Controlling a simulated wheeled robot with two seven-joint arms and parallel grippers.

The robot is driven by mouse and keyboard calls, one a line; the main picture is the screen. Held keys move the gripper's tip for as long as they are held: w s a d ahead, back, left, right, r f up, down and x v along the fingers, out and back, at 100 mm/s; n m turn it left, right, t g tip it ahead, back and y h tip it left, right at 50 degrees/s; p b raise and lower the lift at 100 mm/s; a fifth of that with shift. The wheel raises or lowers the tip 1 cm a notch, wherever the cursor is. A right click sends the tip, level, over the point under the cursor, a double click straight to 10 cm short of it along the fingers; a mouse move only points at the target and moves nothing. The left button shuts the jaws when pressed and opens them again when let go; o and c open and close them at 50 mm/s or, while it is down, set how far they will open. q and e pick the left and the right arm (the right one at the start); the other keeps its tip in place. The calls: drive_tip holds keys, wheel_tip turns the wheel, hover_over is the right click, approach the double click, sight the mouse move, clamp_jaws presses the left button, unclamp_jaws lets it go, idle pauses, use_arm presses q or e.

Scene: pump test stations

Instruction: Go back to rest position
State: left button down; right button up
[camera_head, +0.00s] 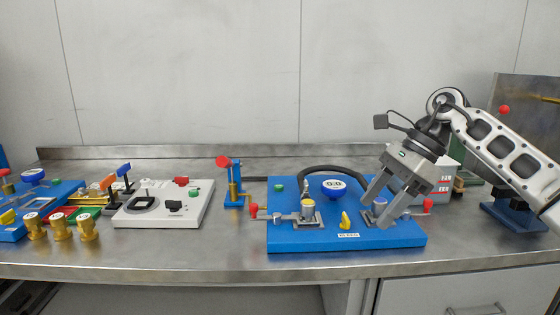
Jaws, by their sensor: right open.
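My right gripper (379,203) is open, with its fingers pointing down and to the left. It is over the right part of a blue pump station board (300,241) and hides some of it. I cannot tell whether the fingertips touch the fitting behind them. My left gripper is not in view.
A white control box (180,214) with a joystick and a blue stand with a red knob (231,180) are to the left. Several brass cylinders (61,226) stand near the front edge, beside another blue board (12,233).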

drive_tip(key=s+a+f+m+t+y+p, duration=0.1)
drive_tip(key=s+a+f+m+t+y, duration=0.2)
drive_tip(key=a+m+y, duration=0.5)
drive_tip(key=s+a+f+m+t+y, duration=0.1)
drive_tip(key=s+a+f+m+y, duration=0.2)
drive_tip(key=s+a+m+y, duration=0.55)
drive_tip(key=d+f+m+t+h, duration=0.2)
drive_tip(key=f+m+t+h, duration=0.25)
drive_tip(key=m, duration=0.35)
drive_tip(key=d+f+m+t+h+p, duration=0.1)
drive_tip(key=d+f+m+t+h, duration=0.15)
drive_tip(key=m+t+h, duration=0.4)
drive_tip(key=d+f+m+t+h, duration=0.2)
drive_tip(key=f+m+t+h, duration=0.15)
drive_tip(key=m, duration=0.65)
drive_tip(key=s+d+f+m+g+h, duration=0.2)
drive_tip(key=s+d+f+m+g, duration=0.1)
drive_tip(key=s+f+m, duration=0.2)
drive_tip(key=s+d+f+m+g+h, duration=0.3)
drive_tip(key=s+f+m, duration=0.3)
drive_tip(key=s+f, duration=0.2)
drive_tip(key=shift+s+f+m+g, duration=0.3)
drive_tip(key=shift+s+g, duration=0.1)
drive_tip(key=shift+g, duration=0.25)
